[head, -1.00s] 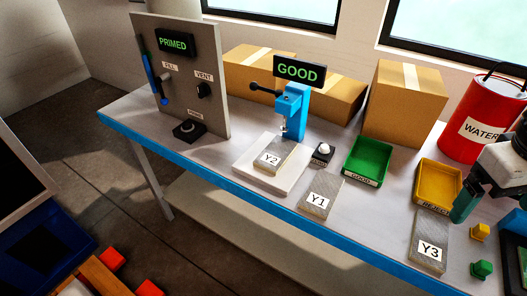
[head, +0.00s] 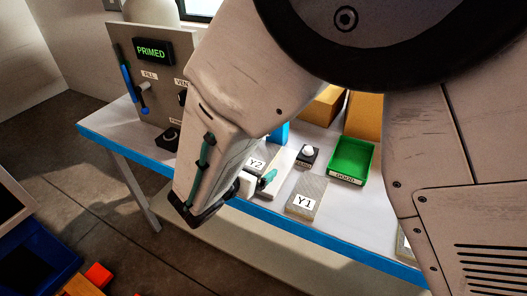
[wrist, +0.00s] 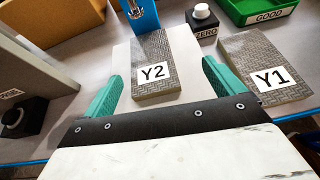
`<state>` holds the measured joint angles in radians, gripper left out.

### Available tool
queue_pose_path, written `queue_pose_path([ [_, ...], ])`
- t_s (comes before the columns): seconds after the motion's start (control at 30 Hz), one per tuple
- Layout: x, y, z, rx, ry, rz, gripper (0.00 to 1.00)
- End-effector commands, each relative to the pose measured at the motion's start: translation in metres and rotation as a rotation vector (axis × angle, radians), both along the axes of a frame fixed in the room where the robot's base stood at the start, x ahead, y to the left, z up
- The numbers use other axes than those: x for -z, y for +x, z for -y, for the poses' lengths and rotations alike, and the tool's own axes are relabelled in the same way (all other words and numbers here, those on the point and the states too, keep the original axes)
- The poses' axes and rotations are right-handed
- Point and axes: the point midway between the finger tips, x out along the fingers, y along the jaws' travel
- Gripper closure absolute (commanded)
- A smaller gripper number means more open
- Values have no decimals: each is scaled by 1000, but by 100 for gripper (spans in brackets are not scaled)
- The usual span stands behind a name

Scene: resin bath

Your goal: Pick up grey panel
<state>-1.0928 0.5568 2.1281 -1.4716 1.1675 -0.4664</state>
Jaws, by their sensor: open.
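Three grey textured panels appear on the bench. The Y2 panel (wrist: 152,62) lies on the white plate of the blue press, and in the head view (head: 257,160) my arm partly covers it. The Y1 panel (head: 310,188) lies flat to its right and also shows in the wrist view (wrist: 264,70). The third panel, Y3, is almost wholly hidden behind my arm. My gripper (wrist: 160,76) is open and empty, its green fingers on either side of the near part of Y2 in the wrist view. I cannot tell its height above the panel.
The blue press (wrist: 138,18) stands at Y2's far end. A ZERO button (head: 308,154) and a green GOOD bin (head: 357,160) are to the right. The PRIMED control board (head: 145,75) stands at the left. Cardboard boxes (head: 362,117) are behind.

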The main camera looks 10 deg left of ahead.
Motion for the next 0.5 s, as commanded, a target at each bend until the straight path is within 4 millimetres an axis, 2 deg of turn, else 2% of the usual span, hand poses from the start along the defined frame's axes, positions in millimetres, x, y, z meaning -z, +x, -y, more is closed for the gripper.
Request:
queue_pose_path([
  [0.03, 6, -3, -8, -31, -18, -1, 6],
  [0.13, 12, 0, -13, -57, -32, -1, 6],
  [0.5, 22, 35, -2, -53, -31, -1, 6],
])
